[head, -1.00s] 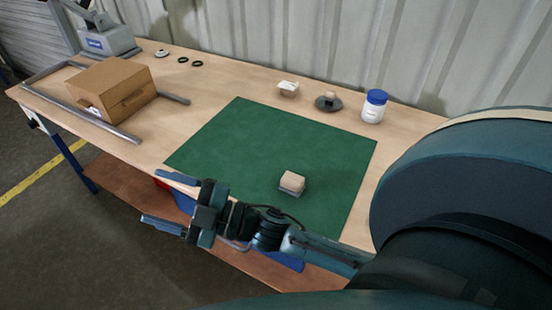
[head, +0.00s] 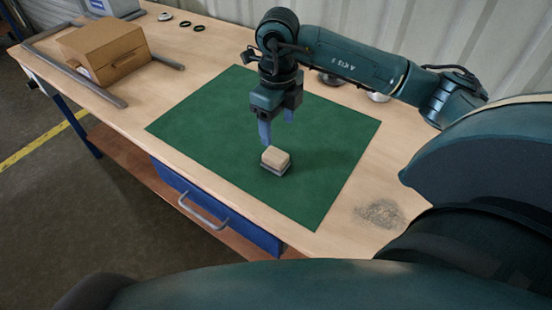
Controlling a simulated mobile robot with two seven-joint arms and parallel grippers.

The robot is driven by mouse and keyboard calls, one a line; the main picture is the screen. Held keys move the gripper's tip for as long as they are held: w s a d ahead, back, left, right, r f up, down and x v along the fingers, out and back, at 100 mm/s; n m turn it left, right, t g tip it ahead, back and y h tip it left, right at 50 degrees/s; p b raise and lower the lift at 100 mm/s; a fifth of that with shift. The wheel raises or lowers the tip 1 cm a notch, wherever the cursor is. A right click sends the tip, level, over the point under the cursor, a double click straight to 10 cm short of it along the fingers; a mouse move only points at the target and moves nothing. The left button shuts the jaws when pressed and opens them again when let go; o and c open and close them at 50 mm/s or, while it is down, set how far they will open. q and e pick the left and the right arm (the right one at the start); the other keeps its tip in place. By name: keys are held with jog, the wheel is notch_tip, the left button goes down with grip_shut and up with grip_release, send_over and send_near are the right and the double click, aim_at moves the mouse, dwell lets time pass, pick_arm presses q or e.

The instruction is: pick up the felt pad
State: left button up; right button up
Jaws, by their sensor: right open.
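The felt pad (head: 275,160) is a small block with a pale beige top and a grey base. It sits flat on the green mat (head: 210,115), right of the mat's middle. My right gripper (head: 277,130) comes in from the right and points down over the mat. Its fingers are apart with nothing between them. The fingertips are just behind and above the pad in the picture; no contact can be made out. My left gripper is not in view.
A cardboard box (head: 103,50) stands inside a grey rail frame (head: 75,73) at the far left. Two black rings (head: 199,28) lie at the back. My right arm partly hides a dark round item (head: 328,79). A grey scuff (head: 381,214) marks the bench at right.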

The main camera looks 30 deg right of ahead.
aim_at(275, 154)
notch_tip(275, 154, down, 5)
jog(key=shift+r, duration=0.2)
jog(key=shift+s+a+f+p, duration=0.1)
jog(key=shift+a+f+p, duration=0.1)
jog(key=shift+f, duration=1.15)
jog(key=shift+a+f+p, duration=0.2)
jog(key=shift+f, duration=1.1)
jog(key=shift+c, duration=0.5)
jog(key=c, duration=1)
jog(key=shift+o, duration=0.2)
jog(key=shift+r, duration=0.1)
notch_tip(275, 154, up, 10)
